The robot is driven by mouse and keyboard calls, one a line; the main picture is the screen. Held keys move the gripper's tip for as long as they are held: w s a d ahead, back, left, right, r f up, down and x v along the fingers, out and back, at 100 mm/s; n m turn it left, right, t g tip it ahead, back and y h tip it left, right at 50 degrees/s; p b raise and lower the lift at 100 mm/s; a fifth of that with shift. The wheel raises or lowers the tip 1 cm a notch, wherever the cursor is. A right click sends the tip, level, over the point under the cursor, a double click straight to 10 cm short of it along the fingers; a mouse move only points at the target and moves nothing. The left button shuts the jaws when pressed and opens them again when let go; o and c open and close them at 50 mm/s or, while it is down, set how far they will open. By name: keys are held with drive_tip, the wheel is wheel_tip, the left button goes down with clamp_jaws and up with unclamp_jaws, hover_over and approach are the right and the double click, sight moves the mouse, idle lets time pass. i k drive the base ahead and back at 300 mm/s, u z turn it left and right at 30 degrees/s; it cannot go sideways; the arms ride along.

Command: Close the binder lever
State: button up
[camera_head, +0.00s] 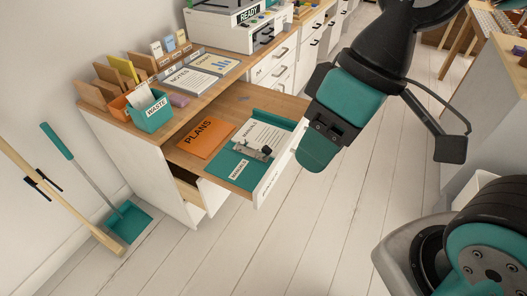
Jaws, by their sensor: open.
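A teal binder (232,165) lies in the pulled-out drawer, with printed white sheets (266,134) and a "MANUALS" label on it. A small metal lever mechanism (262,152) sits on the binder near the lower edge of the sheets. Whether the lever is raised or down is too small to tell. My gripper (318,150), dark with teal parts, is to the right of the binder in the picture, by the drawer front. It is open, with nothing seen between the fingers, and appears apart from the lever. One finger is largely hidden by the other.
An orange "PLANS" folder (206,138) lies left of the binder in the drawer (240,103). A lower drawer (187,187) is partly open. A dustpan (128,222) and broom lean at left. The floor in front is clear.

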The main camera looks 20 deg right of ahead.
sight(266, 150)
drive_tip(key=u, duration=0.05)
drive_tip(key=k, duration=0.6)
drive_tip(key=u, duration=0.55)
drive_tip(key=i, duration=1.25)
drive_tip(key=u, duration=0.15)
